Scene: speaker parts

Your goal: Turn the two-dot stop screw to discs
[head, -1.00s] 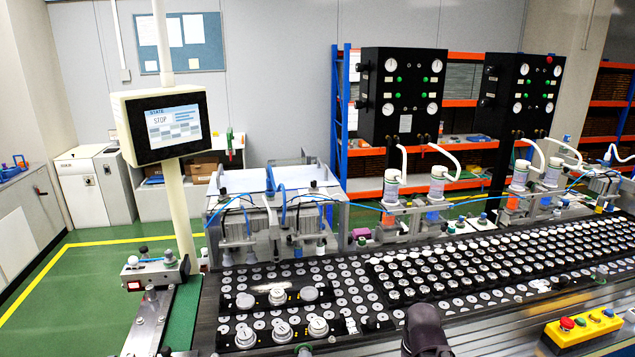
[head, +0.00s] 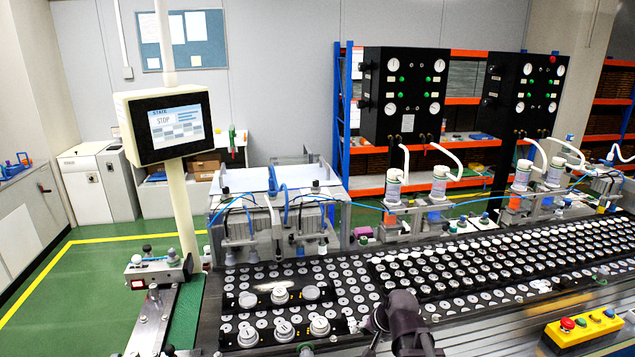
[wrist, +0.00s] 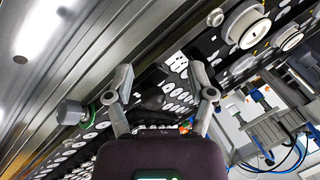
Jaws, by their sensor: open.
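Three pale round knobs stand in a dark strip at the front of the disc bed: a left knob (head: 247,337), a middle knob (head: 284,329) and a right knob (head: 320,325). Their dot marks are too small to read, so I cannot tell which is the two-dot stop screw. Large pale knobs (wrist: 248,27) also show at the upper right in the wrist view. My gripper (wrist: 159,95) is open and empty, with its fingers spread above the bed. In the head view my dark wrist is right of the knobs.
A row of pale rounds (head: 280,295) sits behind the front knobs. A grey cylinder with a green ring (wrist: 71,112) stands at the left in the wrist view. The screen (head: 176,122) reads STOP. A yellow button box (head: 583,326) is at the front right.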

